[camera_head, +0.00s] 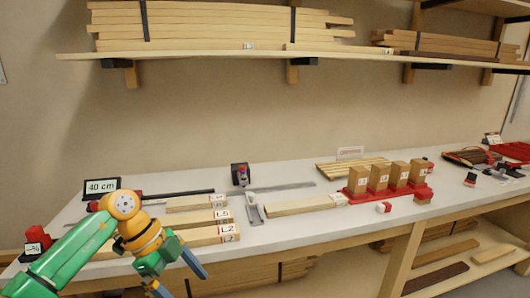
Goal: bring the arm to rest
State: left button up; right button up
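My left arm (75,255) comes in from the lower left, green with a yellow wrist (140,235). My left gripper (183,284) hangs in front of the bench's front edge, pointing down and right. Its two blue fingers are spread apart with nothing seen between them. The lower finger runs to the bottom of the picture, so its tip is partly cut off. The wrist covers part of the labelled boards behind it. My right arm and gripper are not in view.
The white bench (300,225) carries labelled boards (215,235), a 40 cm sign (101,187), a metal tool (254,208) and a red rack (385,192) with upright wooden blocks. A shelf (270,53) of planks hangs above. Lower shelves hold more wood. Air above the bench's middle is clear.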

pick_arm(q)
jog(key=w+d+f+t+h, duration=0.2)
jog(key=d+f+h, duration=0.3)
jog(key=d+h, duration=0.5)
jog(key=w+a+f+n+t+y, duration=0.1)
jog(key=a+f+n+t+y, duration=0.15)
jog(key=f+n+t, duration=0.5)
jog(key=w+a+f+n+t+y, duration=0.1)
jog(key=a+f+n+t+y, duration=0.2)
jog(key=f, duration=0.7)
jog(key=s+a+f+n+g+y, duration=0.3)
jog(key=s+a+f+g+y, duration=0.15)
jog(key=s+f, duration=0.75)
jog(key=s+a+f+n+g+y, duration=0.3)
jog(key=s+a+f+y, duration=0.15)
jog(key=s+f, duration=0.75)
jog(key=s+g, duration=0.3)
jog(key=s, duration=1.3)
jog(key=shift+s+d+f+n+g+y, duration=0.25)
jog(key=shift+f+n+g+y, duration=0.1)
jog(key=shift+f+g+y, duration=0.1)
